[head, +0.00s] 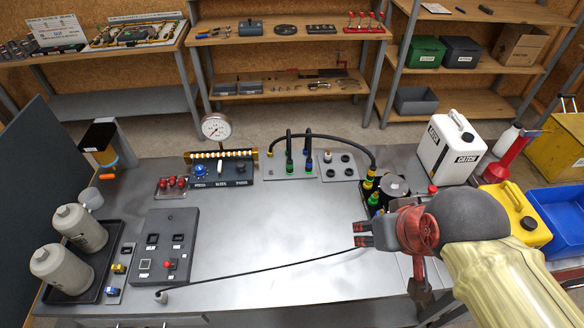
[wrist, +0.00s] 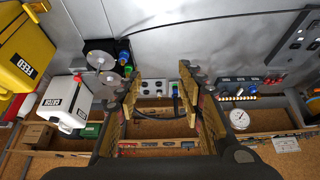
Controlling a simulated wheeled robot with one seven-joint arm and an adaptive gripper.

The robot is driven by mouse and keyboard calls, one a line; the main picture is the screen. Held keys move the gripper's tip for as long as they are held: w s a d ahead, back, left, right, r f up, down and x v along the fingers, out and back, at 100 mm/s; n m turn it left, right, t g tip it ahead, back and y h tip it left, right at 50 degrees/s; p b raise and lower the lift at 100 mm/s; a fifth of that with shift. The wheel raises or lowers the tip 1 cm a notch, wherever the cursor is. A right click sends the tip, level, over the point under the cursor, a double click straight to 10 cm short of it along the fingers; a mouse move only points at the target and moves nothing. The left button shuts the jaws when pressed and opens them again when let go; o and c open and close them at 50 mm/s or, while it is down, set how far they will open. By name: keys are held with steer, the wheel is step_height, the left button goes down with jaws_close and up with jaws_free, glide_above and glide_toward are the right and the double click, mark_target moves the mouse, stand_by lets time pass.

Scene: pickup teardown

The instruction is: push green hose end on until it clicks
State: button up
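A black hose with a green-marked end (head: 289,165) stands upright at a small pale plate (head: 279,174) at the back of the bench. A second upright hose with a blue-marked end (head: 308,166) is just right of it. Whether the green end is fully seated is too small to tell. Green also shows on a fitting of the dark unit (head: 373,199) at the right. My gripper (head: 364,235) is over the right part of the bench, in front of and apart from the hoses. In the wrist view its fingers (wrist: 168,100) are spread wide, with nothing held between them.
A thin dark line (head: 260,275) crosses the front bench. White (head: 447,145) and yellow (head: 518,212) jugs stand right. The middle of the bench (head: 265,220) is clear.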

mark_target(291, 163)
stand_by(0.5)
steer(key=w+a+f+n+g+p, duration=0.1)
steer(key=w+a+f, duration=0.2)
steer(key=w+f, duration=0.4)
steer(key=w+a+f+g+p, duration=0.1)
steer(key=w+a+f, duration=0.3)
steer(key=w, duration=1)
steer(key=w+a+f+n+g+y+p, duration=0.1)
steer(key=w+a+f, duration=0.3)
steer(key=w+f, duration=0.6)
steer(key=shift+w+f+n+g+p, duration=0.3)
steer(key=shift+f+g+p, duration=0.1)
steer(key=shift+f+p, duration=0.15)
steer(key=w, duration=0.3)
steer(key=shift+w+a+f+t, duration=0.1)
steer(key=shift+w+a+t, duration=0.2)
steer(key=shift+a+t, duration=0.1)
steer(key=shift+n+t, duration=0.5)
steer(key=shift+t, duration=0.4)
steer(key=w+r, duration=0.2)
steer(key=w, duration=0.3)
steer(key=shift+w+a+r, duration=0.2)
steer(key=shift+a+r, duration=0.15)
steer(key=shift+r, duration=0.05)
steer(key=shift+b+x, duration=0.45)
steer(key=shift+x, duration=3.35)
